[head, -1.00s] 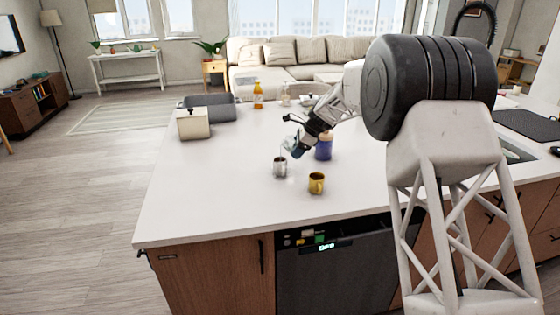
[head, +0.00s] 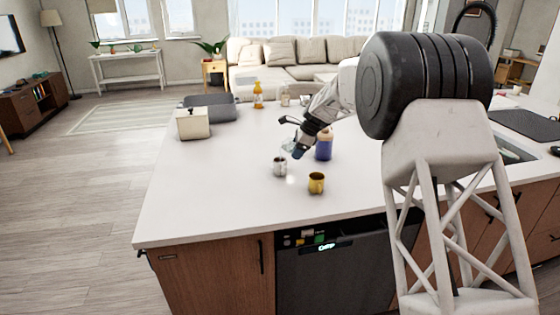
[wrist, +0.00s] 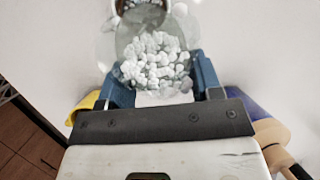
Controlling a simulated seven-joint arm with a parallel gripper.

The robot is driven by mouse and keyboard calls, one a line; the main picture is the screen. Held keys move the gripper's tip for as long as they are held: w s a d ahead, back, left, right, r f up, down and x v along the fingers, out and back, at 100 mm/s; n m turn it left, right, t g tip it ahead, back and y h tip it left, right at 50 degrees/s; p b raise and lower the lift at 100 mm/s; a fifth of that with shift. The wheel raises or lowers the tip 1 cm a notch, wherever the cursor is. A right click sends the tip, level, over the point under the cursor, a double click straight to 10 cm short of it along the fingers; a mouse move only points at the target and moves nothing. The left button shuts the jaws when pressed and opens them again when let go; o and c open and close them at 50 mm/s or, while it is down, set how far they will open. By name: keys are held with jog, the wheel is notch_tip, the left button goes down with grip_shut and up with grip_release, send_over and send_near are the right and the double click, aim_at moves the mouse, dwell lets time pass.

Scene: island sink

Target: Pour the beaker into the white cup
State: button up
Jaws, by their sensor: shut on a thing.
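The white cup (head: 280,167), greyish in this light, stands upright on the island counter. My gripper (head: 299,152) is just above and to the right of it, shut on the clear beaker (head: 287,146). In the wrist view the beaker (wrist: 152,62) sits between my blue fingertips (wrist: 158,88) and holds many small white pieces. Beyond its mouth the cup's dark inside (wrist: 143,8) shows at the top edge, partly cut off. Some pale pieces show there, but I cannot tell whether they are in the cup or the beaker. The beaker's exact tilt is unclear.
A yellow mug (head: 316,183) stands to the right and in front of the cup. The counter's left front is clear.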

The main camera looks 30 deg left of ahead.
jog(key=shift+f+t+h, duration=0.4)
jog(key=shift+t+h, duration=0.2)
jog(key=shift+h, duration=0.2)
dwell(0.8)
jog(key=shift+r+t+h, duration=0.3)
dwell(0.5)
jog(key=shift+d+f, duration=0.1)
jog(key=shift+f, duration=0.2)
jog(key=shift+r+g+y, duration=0.25)
jog(key=shift+g+y, duration=0.25)
jog(key=shift+y, duration=0.1)
jog(key=shift+r+g+y, duration=0.2)
jog(key=shift+g+y, duration=0.3)
jog(key=shift+y, duration=0.1)
jog(key=shift+y, duration=0.3)
jog(key=shift+r, duration=0.1)
jog(key=shift+g+y, duration=0.8)
jog(key=shift+y, duration=0.1)
jog(key=shift+s+a+r+g+y, duration=0.1)
jog(key=shift+a+r+g+y, duration=0.15)
jog(key=shift+r+g+y, duration=0.35)
